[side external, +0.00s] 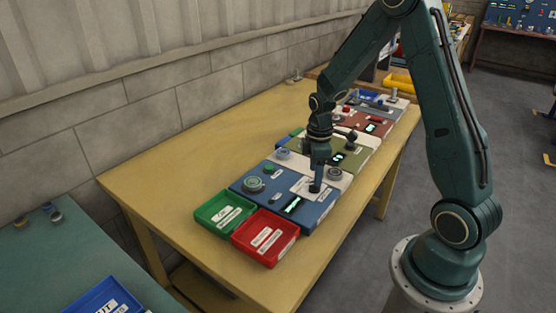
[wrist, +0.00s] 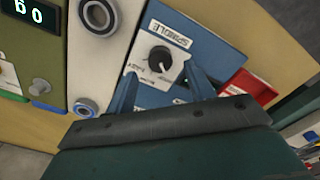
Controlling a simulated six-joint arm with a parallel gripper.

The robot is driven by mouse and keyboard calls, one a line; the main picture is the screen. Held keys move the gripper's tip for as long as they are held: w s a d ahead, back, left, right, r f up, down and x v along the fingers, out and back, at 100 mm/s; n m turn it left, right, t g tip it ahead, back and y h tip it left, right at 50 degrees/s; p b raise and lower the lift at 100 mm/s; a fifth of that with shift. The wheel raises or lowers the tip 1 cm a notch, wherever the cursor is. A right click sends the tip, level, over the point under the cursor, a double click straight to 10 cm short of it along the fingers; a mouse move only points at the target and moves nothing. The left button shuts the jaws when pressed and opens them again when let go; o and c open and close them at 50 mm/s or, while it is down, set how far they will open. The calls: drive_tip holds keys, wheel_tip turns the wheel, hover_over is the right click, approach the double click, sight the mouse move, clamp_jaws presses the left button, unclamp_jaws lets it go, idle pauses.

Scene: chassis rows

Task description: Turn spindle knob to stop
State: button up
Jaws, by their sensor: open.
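The spindle knob (wrist: 160,59) is a round black knob with a white pointer line, set on a white plate beside a SPINDLE label (wrist: 170,33) in the wrist view. My gripper (wrist: 163,85) is open, with one blue finger on each side below the knob in that view; nothing is between the fingers. In the side external view my gripper (side external: 316,187) points down over the white plate of the blue panel (side external: 325,210), and it hides most of the knob there. I cannot tell whether the fingers touch the knob.
A green tray (side external: 224,212) and a red tray (side external: 265,238) stand at the near end of the blue panel. Round ringed fittings (wrist: 95,15) and an olive panel (wrist: 35,50) with a display (wrist: 28,12) lie beside the knob's plate. The yellow table (side external: 150,180) is clear at the left.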

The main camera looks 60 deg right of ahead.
wheel_tip(320, 180, up, 10)
drive_tip(key=shift+r, duration=0.2)
idle(0.6)
drive_tip(key=s+a+r+m+t, duration=0.2)
drive_tip(key=s+a+r+m, duration=0.1)
drive_tip(key=s+a+r, duration=0.45)
drive_tip(key=s+a+r+m+t, duration=0.3)
drive_tip(key=s+a+r+m, duration=0.2)
drive_tip(key=s, duration=0.5)
drive_tip(key=a, duration=0.2)
drive_tip(key=shift+a+r+t, duration=0.15)
drive_tip(key=shift+a+t, duration=0.15)
drive_tip(key=shift+a, duration=0.1)
